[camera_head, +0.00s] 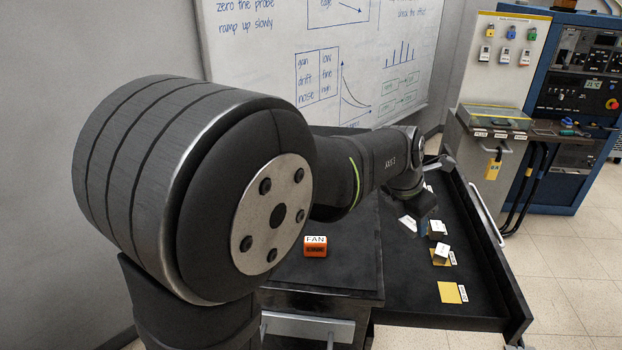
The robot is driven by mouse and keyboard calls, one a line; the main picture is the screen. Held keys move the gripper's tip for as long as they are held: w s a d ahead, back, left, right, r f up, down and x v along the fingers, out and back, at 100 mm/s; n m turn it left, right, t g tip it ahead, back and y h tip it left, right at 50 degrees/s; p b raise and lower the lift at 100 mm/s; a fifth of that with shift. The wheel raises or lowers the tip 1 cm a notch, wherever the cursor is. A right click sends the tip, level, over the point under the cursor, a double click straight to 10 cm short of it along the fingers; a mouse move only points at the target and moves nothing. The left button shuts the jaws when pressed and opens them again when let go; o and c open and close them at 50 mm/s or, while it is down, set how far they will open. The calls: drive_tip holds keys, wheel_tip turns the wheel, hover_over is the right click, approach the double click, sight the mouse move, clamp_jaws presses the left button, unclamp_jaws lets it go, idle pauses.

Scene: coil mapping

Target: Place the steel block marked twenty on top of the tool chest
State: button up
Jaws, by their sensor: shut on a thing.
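My gripper (430,212) reaches down over the open drawer (400,287), mostly hidden by my own wrist. I cannot tell which block is marked twenty. The dark top of the tool chest (345,270) is to the left and carries an orange block with a white FAN label (315,248).
A bare yellow square (450,292) with a small tag lies at the drawer's near end. A white piece (407,223) lies left of my gripper. The drawer's raised right wall (490,235) borders it. The chest top around the orange block is clear.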

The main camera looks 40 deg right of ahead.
drive_tip(key=w+a+r+n+t, duration=0.1)
drive_tip(key=w+a+r+n, duration=0.2)
drive_tip(key=w+a, duration=0.35)
drive_tip(key=w+a+r+n+t, duration=0.1)
drive_tip(key=w+a+r+n, duration=0.15)
drive_tip(key=w+a, duration=0.4)
drive_tip(key=shift+n, duration=0.25)
drive_tip(key=w+a+f, duration=0.1)
drive_tip(key=w+f, duration=0.1)
drive_tip(key=w, duration=0.1)
drive_tip(key=w+f, duration=0.2)
drive_tip(key=w, duration=0.2)
drive_tip(key=w+a+f, duration=0.1)
drive_tip(key=w+f, duration=0.1)
drive_tip(key=w, duration=0.1)
drive_tip(key=shift+w+a+f, duration=0.3)
drive_tip(key=shift+a+f, duration=0.05)
drive_tip(key=shift+f, duration=0.05)
drive_tip(key=shift+w+a+f, duration=0.1)
drive_tip(key=shift+w+f, duration=0.25)
drive_tip(key=shift+f, duration=1.85)
drive_tip(key=shift+f, duration=0.2)
drive_tip(key=o, duration=1)
drive_tip(key=shift+r, duration=0.1)
